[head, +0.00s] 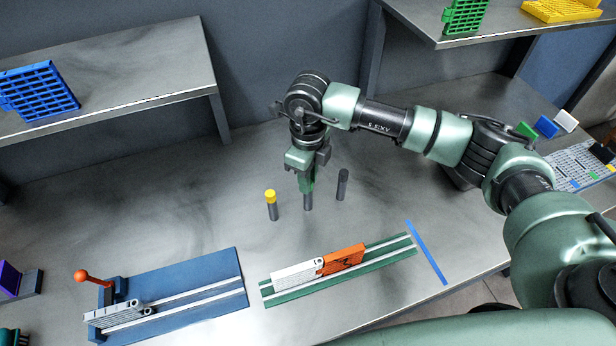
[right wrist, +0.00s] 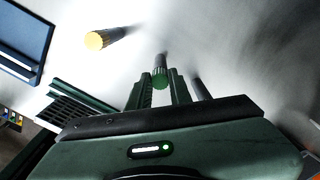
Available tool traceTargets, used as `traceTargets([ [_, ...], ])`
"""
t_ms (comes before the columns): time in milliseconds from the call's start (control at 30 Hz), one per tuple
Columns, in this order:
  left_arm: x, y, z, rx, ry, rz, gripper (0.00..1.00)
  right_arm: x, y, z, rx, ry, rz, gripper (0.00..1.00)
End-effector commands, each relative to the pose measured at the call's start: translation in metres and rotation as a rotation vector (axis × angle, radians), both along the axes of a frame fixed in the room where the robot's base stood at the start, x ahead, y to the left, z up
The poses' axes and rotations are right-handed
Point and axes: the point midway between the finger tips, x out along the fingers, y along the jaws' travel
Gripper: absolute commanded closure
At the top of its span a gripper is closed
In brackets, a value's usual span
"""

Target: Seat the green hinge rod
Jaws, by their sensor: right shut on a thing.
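My right gripper (head: 307,185) points down over the table and is shut on the green hinge rod (head: 308,202). The rod is upright, with its grey lower part showing below the fingers. In the right wrist view its green cap (right wrist: 160,78) sits between the two fingertips; I cannot tell whether its lower end touches the table. A white chain link (head: 297,272) and an orange link (head: 343,259) lie end to end on the green rail fixture (head: 375,262), in front of the gripper. A green part at the lower left edge may be my left gripper (head: 10,337); its fingers are unclear.
A yellow-capped rod (head: 271,205) stands left of the held rod and a dark rod (head: 342,186) right of it. A blue fixture (head: 200,291) with an orange-knobbed lever (head: 82,275) holds grey links. A blue strip (head: 427,255) marks the table's right. Shelves stand behind.

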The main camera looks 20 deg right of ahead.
Motion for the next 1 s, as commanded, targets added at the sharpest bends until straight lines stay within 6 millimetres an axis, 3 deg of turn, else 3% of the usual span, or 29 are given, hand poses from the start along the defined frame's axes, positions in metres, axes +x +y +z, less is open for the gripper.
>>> traceTargets([
  [367, 0.0, 0.0, -0.001, 0.0, 0.0, 0.0, 0.6, 0.0, 0.0, -0.002, -0.001, 0.001, 0.0, 1.0],
  [400, 0.0, 0.0, -0.001, 0.0, 0.0, 0.0, 0.6, 0.0, 0.0, -0.002, -0.001, 0.001, 0.0, 0.69],
  [467, 0.0, 0.0, -0.001, 0.0, 0.0, 0.0, 0.6, 0.0, 0.0, -0.002, -0.001, 0.001, 0.0, 0.55],
  [800, 0.0, 0.0, -0.002, 0.0, 0.0, 0.0, 0.6, 0.0, 0.0, 0.0, -0.001, -0.001, 0.0, 0.55],
  [1000, 0.0, 0.0, -0.01, 0.0, 0.0, 0.0, 0.6, 0.001, 0.0, 0.024, 0.0, -0.006, 0.001, 0.55],
])
